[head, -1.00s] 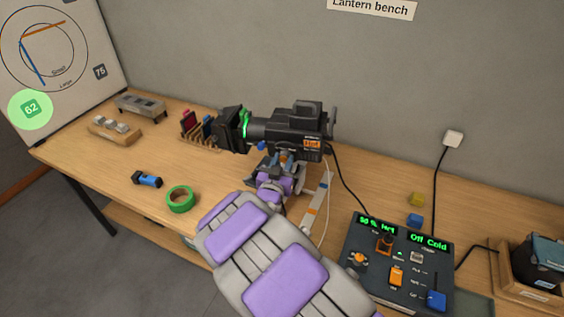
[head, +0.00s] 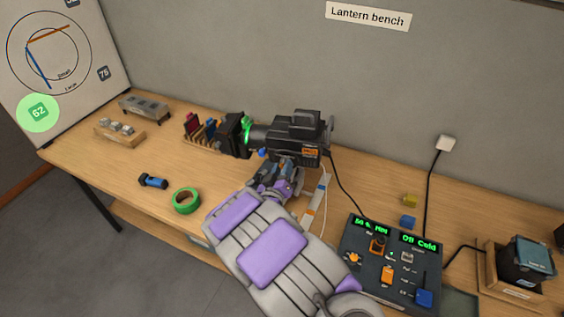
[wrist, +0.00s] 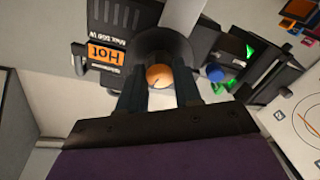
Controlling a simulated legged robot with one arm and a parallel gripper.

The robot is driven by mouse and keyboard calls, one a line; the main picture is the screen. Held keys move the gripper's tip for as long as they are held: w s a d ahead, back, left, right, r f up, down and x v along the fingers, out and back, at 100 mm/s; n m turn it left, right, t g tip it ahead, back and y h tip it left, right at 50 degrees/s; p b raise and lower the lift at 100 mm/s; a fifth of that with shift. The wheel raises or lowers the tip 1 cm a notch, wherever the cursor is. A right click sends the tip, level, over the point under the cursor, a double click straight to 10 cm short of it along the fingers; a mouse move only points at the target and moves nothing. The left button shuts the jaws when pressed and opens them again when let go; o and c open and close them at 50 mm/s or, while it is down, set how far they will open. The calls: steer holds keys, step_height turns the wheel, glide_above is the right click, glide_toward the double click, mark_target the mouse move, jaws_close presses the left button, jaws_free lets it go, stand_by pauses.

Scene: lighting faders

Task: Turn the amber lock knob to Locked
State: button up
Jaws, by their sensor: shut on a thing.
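The amber lock knob (wrist: 158,75) is a small round knob with a dark mark, set in a dark round recess under the black lantern (head: 296,132). In the wrist view the two dark fingers of my gripper (wrist: 159,84) stand on either side of the knob and are shut on it. In the head view my gripper (head: 277,173) is just below the lantern's body and hides the knob. A blue knob (wrist: 215,74) sits to the right in the wrist view. I cannot read any lock marking near the amber knob.
A control box (head: 392,263) with faders and green displays stands on the right of the bench. Green tape (head: 186,201) and a blue cylinder (head: 153,181) lie on the left. A cable runs down behind the lantern. The bench's left front is mostly clear.

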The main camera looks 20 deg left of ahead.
steer(key=n+p, duration=0.1)
steer(key=n, duration=0.1)
steer(key=n+p, duration=0.2)
steer(key=n, duration=0.1)
steer(key=shift+a+r+n+p, duration=0.25)
steer(key=shift+n+p, duration=0.05)
steer(key=n+p, duration=0.2)
steer(key=n, duration=0.3)
steer(key=shift+f+n, duration=0.15)
steer(key=shift+n, duration=0.25)
steer(key=shift+f, duration=0.1)
steer(key=o, duration=0.7)
steer(key=shift+c, duration=0.2)
steer(key=o, duration=0.4)
steer(key=shift+a+f, duration=0.15)
steer(key=shift+a, duration=0.1)
steer(key=shift+s+d, duration=0.1)
steer(key=shift+d, duration=0.15)
steer(key=shift+s+d, duration=0.1)
steer(key=shift+s, duration=0.15)
steer(key=s, duration=0.5)
steer(key=s+b, duration=0.1)
steer(key=s, duration=1)
steer(key=shift+s+d, duration=0.3)
steer(key=shift+d, duration=0.1)
